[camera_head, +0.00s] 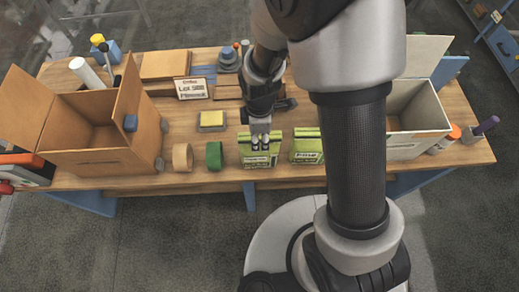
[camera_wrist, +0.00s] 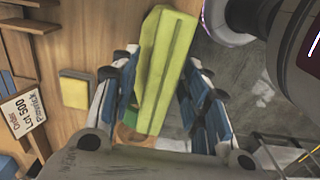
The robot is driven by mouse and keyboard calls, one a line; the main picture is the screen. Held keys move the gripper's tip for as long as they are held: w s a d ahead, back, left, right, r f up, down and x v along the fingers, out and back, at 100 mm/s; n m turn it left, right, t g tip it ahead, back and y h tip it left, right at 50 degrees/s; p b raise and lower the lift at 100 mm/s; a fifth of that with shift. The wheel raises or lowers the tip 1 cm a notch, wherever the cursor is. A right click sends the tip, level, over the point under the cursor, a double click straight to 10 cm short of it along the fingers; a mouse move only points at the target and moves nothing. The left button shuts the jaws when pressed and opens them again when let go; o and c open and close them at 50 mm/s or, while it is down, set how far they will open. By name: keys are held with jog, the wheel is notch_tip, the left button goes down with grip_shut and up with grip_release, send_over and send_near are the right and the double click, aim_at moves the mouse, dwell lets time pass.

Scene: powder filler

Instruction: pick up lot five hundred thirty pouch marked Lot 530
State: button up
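Two green pouches with white labels stand side by side near the front edge of the table. The labels are too small to read, so I cannot tell which is Lot 530. My gripper (camera_head: 260,140) points down at the top of the left pouch (camera_head: 259,160). The right pouch (camera_head: 306,151) stands apart from it. In the wrist view a lime-green pouch (camera_wrist: 160,65) lies between the two fingers of my gripper (camera_wrist: 158,85). The blue pads are close to both its sides; whether they press on it is unclear. Its label is hidden there.
A card (camera_head: 191,89), seemingly reading Lot 500, stands behind a yellow pad (camera_head: 212,121). Tan (camera_head: 182,157) and green (camera_head: 214,155) rolls are left of the pouches. An open brown carton (camera_head: 95,163) is at left; an open white box (camera_head: 420,118) is right, partly behind my arm.

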grip_shut()
dwell(0.6)
